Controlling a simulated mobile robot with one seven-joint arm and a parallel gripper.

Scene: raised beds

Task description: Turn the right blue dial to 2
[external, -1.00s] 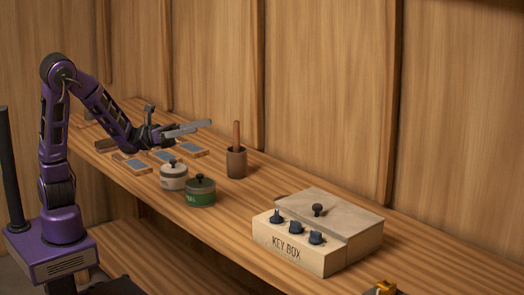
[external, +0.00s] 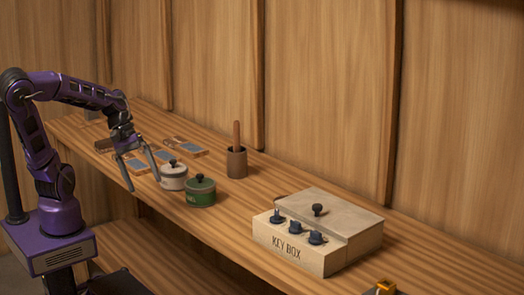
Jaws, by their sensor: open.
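The key box (external: 322,262) is a pale wooden box marked "KEY BOX" on its front, standing on the shelf towards the right. Three blue dials sit on its sloped front strip: a left dial (external: 277,217), a middle dial (external: 295,227) and the right blue dial (external: 316,238). The dial numbers are too small to read. My gripper (external: 141,182) is open and empty, pointing down near the shelf's front edge, left of the pots and well away from the key box.
A white lidded pot (external: 173,181) and a green lidded pot (external: 201,195) stand between my gripper and the key box. Behind them are a brown cup with a stick (external: 237,163) and several framed tiles. A yellow object (external: 383,288) lies at the front right. The shelf (external: 235,223) is clear before the box.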

